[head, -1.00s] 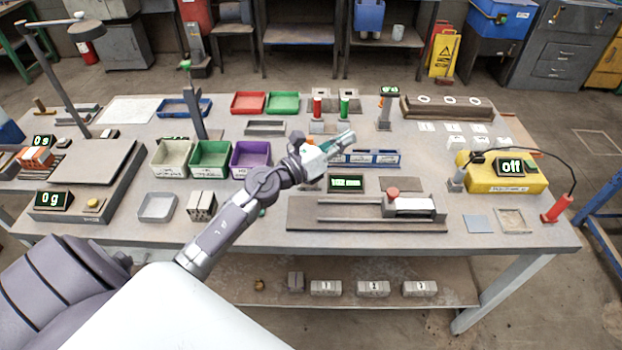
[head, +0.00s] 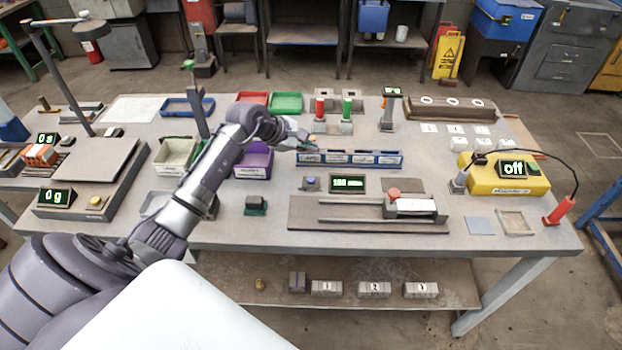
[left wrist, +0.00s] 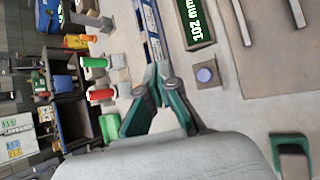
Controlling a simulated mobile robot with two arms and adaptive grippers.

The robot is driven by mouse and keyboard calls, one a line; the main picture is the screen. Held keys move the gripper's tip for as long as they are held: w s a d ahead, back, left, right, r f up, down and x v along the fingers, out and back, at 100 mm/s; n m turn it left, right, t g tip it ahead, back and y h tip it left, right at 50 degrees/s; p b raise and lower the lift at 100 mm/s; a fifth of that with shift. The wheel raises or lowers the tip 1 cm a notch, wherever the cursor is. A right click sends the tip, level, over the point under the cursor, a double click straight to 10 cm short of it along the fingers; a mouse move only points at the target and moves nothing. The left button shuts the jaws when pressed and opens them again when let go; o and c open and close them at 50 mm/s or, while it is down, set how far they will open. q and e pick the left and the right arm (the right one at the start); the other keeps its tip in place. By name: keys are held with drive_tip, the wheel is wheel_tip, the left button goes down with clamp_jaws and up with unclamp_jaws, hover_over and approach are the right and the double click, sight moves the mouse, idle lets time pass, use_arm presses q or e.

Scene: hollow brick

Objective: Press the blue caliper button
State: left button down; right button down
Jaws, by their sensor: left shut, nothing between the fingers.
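The blue caliper button (head: 310,183) sits on a small grey base on the table, left of the green-lit caliper display (head: 347,184). The button (left wrist: 205,75) and the display (left wrist: 192,22) also show in the left wrist view, to the right of my fingers. The caliper (head: 330,215) has long rails, a red knob (head: 394,193) and a pale block. My left gripper (head: 312,143) is above the table, behind the button in the picture and apart from it. Its green fingertips (left wrist: 158,72) meet in the left wrist view, with nothing between them. My right gripper is out of view.
A blue divided rack (head: 350,159) stands close to my left gripper. The purple bin (head: 254,160) is partly behind my left arm. Red and green cylinders (head: 347,108) stand further back. A dark green piece (head: 256,204) lies to the button's lower left.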

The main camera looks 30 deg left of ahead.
sight(309, 180)
use_arm(q)
drive_tip(key=shift+f, duration=0.15)
wheel_tip(309, 180, down, 8)
drive_tip(key=b, duration=0.5)
drive_tip(key=shift+f, duration=0.3)
drive_tip(key=shift+b, duration=0.35)
idle(0.7)
drive_tip(key=shift+f+b, duration=0.4)
drive_tip(key=shift+b, duration=0.05)
drive_tip(key=shift+f+b, duration=0.35)
drive_tip(key=shift+b, duration=0.05)
idle(0.5)
drive_tip(key=shift+r, duration=0.1)
drive_tip(key=shift+r+p, duration=0.35)
drive_tip(key=shift+r, duration=0.3)
drive_tip(key=shift+r, duration=0.15)
